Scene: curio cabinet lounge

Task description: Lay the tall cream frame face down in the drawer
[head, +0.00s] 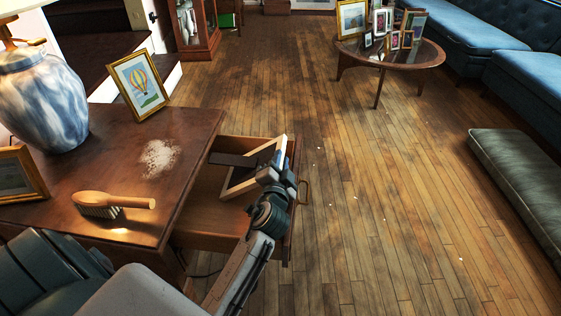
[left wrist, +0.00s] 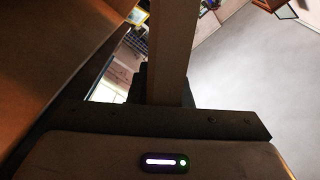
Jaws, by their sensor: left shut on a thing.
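The cream frame (head: 272,152) is in the open drawer (head: 205,190), tilted, with its pale edge up and a dark strip, perhaps its stand, reaching left. My left gripper (head: 270,178) is shut on the near side of the frame, over the drawer's right part. In the left wrist view a pale bar of the frame (left wrist: 170,45) runs up from between the dark jaws (left wrist: 165,95). The frame's picture side is hidden, and I cannot tell whether its lower edge touches the drawer floor. My right gripper is not in view.
The wooden desk (head: 85,185) holds a brush (head: 110,203), a patch of white powder (head: 159,157), a balloon picture (head: 138,85), another frame (head: 20,175) and a blue-white lamp (head: 42,98). The drawer's brass handle (head: 303,191) faces open floor. A round table (head: 390,56) stands farther back.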

